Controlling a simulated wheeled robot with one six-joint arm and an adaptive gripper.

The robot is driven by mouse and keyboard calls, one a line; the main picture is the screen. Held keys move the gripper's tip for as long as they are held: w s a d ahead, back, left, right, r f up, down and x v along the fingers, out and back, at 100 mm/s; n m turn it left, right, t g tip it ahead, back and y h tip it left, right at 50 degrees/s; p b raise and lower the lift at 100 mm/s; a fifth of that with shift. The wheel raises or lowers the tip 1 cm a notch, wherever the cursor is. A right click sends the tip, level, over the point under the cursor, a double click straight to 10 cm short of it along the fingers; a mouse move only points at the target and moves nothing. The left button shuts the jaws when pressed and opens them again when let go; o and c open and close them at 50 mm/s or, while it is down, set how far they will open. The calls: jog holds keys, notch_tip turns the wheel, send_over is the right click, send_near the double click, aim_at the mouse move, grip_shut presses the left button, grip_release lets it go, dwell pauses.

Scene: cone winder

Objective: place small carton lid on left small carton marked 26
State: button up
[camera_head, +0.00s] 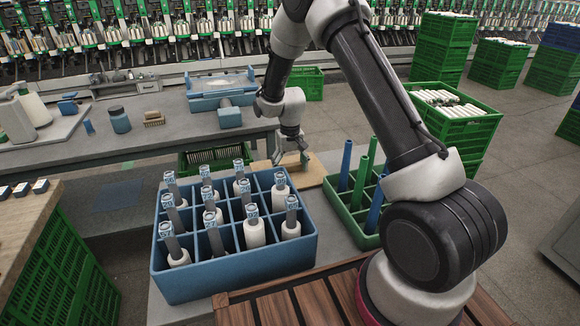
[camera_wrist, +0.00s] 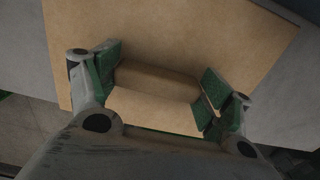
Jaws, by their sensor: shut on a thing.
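My gripper (camera_head: 291,160) is low over a tan board (camera_head: 317,178) behind the blue crate. In the wrist view its green-padded fingers (camera_wrist: 160,90) are shut on a small tan cardboard piece, which looks like the small carton lid (camera_wrist: 155,103). The lid spans the space between the pads, with the larger tan board (camera_wrist: 170,30) behind it. I cannot tell whether the lid touches the board. I cannot make out any small carton marked 26.
The blue crate (camera_head: 235,274) holds several white bobbins with numbered tags. A green crate (camera_head: 366,238) with coloured tubes stands right of the board. A grey workbench (camera_head: 185,134) carries a blue tray (camera_head: 220,85) and jars. Stacked green crates (camera_head: 455,130) stand at right.

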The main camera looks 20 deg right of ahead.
jog(key=o, duration=1)
